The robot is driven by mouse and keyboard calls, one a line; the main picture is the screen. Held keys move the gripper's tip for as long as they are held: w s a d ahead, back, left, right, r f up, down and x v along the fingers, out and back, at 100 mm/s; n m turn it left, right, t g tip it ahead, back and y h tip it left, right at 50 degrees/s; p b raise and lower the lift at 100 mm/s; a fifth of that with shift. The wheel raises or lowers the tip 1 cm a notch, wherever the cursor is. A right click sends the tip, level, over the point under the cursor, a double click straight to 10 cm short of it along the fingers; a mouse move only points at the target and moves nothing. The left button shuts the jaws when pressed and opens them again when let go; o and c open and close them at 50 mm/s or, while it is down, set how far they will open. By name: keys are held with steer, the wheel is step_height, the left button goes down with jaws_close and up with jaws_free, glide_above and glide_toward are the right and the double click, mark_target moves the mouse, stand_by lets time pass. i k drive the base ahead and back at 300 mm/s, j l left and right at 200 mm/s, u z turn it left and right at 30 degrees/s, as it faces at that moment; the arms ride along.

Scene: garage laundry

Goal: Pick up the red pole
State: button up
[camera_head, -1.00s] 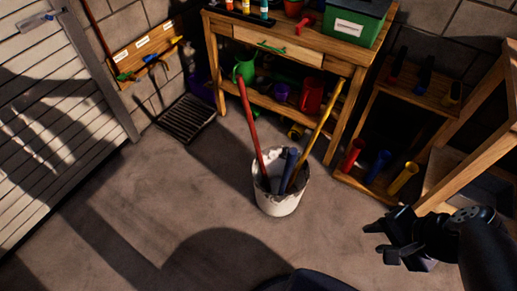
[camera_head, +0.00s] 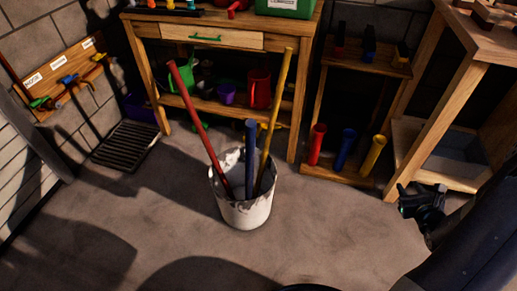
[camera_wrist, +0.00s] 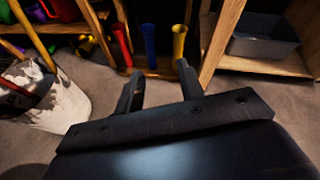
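The red pole (camera_head: 198,127) leans to the left in a white bucket (camera_head: 243,212) on the floor, its upper end free in the air. A blue pole (camera_head: 250,158) and a yellow pole (camera_head: 275,115) stand in the same bucket. My gripper (camera_head: 424,198) is at the right, well apart from the bucket. In the wrist view my gripper (camera_wrist: 160,82) has its two fingers spread with nothing between them. The bucket (camera_wrist: 60,105) shows at the left there, with part of a red pole at its rim.
A wooden workbench (camera_head: 228,40) stands behind the bucket. Red, blue and yellow tubes (camera_head: 347,148) stand on a low shelf at the right. A wooden stand (camera_head: 440,110) is near my gripper. A dark floor grate (camera_head: 125,145) lies at the left. The floor around the bucket is clear.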

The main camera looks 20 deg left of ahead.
mark_target(173, 68)
steer(key=k+j+u, duration=0.15)
steer(key=j+u, duration=0.15)
steer(key=j, duration=0.45)
steer(key=j+u, duration=0.25)
steer(key=j, duration=0.55)
steer(key=i+j+u, duration=0.1)
steer(key=j, duration=0.4)
steer(key=i+j+z, duration=0.15)
steer(key=i+j, duration=0.45)
steer(key=j, duration=0.15)
